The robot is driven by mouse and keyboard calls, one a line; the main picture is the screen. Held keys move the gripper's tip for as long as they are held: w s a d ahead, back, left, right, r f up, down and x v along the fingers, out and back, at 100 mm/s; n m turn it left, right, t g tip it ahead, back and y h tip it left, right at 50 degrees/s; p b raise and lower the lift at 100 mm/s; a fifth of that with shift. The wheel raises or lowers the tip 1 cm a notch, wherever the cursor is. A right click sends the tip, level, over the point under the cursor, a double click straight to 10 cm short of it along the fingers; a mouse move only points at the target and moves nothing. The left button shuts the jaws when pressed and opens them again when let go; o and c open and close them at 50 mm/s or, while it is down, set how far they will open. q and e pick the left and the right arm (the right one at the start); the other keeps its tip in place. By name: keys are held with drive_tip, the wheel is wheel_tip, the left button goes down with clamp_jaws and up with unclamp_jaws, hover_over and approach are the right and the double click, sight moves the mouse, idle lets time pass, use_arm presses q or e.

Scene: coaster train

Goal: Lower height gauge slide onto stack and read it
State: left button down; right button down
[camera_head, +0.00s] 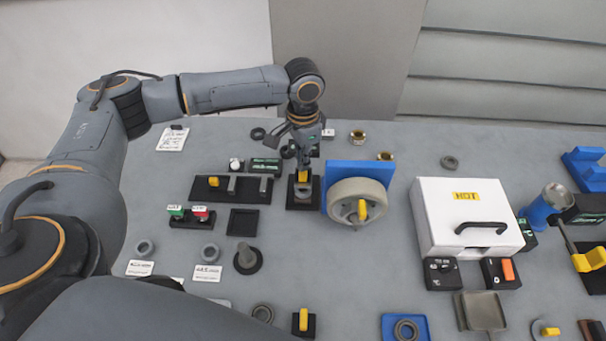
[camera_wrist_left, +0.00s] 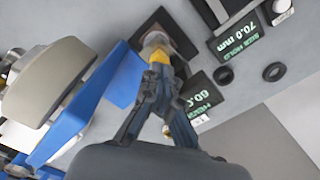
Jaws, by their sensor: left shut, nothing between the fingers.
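The height gauge (camera_head: 302,202) has a dark square base, and a yellow piece (camera_head: 303,176) shows above it. My left gripper (camera_head: 304,165) points down right over it, shut with nothing between its fingers. In the left wrist view the left gripper's (camera_wrist_left: 160,82) fingertips meet at or just by the yellow piece (camera_wrist_left: 159,57); I cannot tell whether they touch. A pale round part (camera_wrist_left: 154,40) sits beyond it over the dark base; the stack is mostly hidden. A dark display (camera_wrist_left: 203,97) beside it shows partly covered green digits. My right gripper is not in view.
A blue stand with a grey wheel (camera_head: 357,200) stands close right of the gauge. Another display (camera_wrist_left: 238,38) reads 70.0 mm. A dark rack (camera_head: 232,189) lies left, a white box (camera_head: 465,217) right. Several grey rings and brass pieces lie around.

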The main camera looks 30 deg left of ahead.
use_arm(q)
drive_tip(key=shift+f, duration=1.9)
drive_tip(key=shift+r, duration=0.1)
wheel_tip(320, 180, up, 6)
drive_tip(key=p, duration=0.6)
drive_tip(key=shift+r+p, duration=1.4)
drive_tip(key=shift+r, duration=0.05)
drive_tip(key=shift+f, duration=0.1)
